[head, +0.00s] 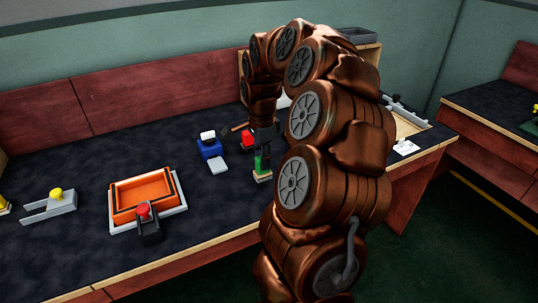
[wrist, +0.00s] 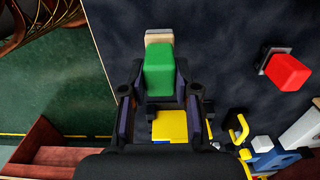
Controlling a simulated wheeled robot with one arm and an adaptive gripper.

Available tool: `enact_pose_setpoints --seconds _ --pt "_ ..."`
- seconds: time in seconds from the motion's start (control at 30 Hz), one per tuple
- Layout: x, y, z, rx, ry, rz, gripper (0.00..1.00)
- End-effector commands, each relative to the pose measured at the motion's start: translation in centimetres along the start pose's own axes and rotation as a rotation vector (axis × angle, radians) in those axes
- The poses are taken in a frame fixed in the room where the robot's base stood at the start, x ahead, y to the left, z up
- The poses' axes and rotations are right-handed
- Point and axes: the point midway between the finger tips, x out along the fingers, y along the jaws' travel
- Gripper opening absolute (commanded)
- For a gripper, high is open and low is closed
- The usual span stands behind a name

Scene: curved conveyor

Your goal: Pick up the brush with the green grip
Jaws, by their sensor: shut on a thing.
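The brush with the green grip (head: 262,163) is upright near the front edge of the dark worktop in the head view, its pale bristle end (head: 263,178) pointing down. In the wrist view the green grip (wrist: 159,72) lies between my two fingers, with the pale end (wrist: 158,36) beyond it. My gripper (wrist: 160,92) is shut on the green grip. In the head view my gripper (head: 264,143) is partly hidden by dark parts of my arm. I cannot tell whether the bristles touch the worktop.
A red-topped item (head: 247,138) stands close behind the brush; a red block also shows in the wrist view (wrist: 287,72). A blue item with a white top (head: 209,147) stands to the left. An orange tray (head: 123,215) lies further left. A yellow-knobbed grey fixture (head: 62,204) is at far left.

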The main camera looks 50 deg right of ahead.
Motion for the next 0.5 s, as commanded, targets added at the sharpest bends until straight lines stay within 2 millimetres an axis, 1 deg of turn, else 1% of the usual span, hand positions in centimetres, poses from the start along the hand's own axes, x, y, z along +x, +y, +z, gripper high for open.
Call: enact_pose_setpoints --seconds 0.17,0.3,0.4,0.5 --pt "-0.3 1.7 3.1 -0.004 0.002 -0.003 0.0" --pt "-0.6 3.2 6.0 -0.002 0.003 -0.001 0.0" --pt "-0.8 4.1 7.7 -0.004 0.003 -0.001 0.0" --pt "-1.0 4.7 9.0 -0.001 0.004 -0.001 0.0"
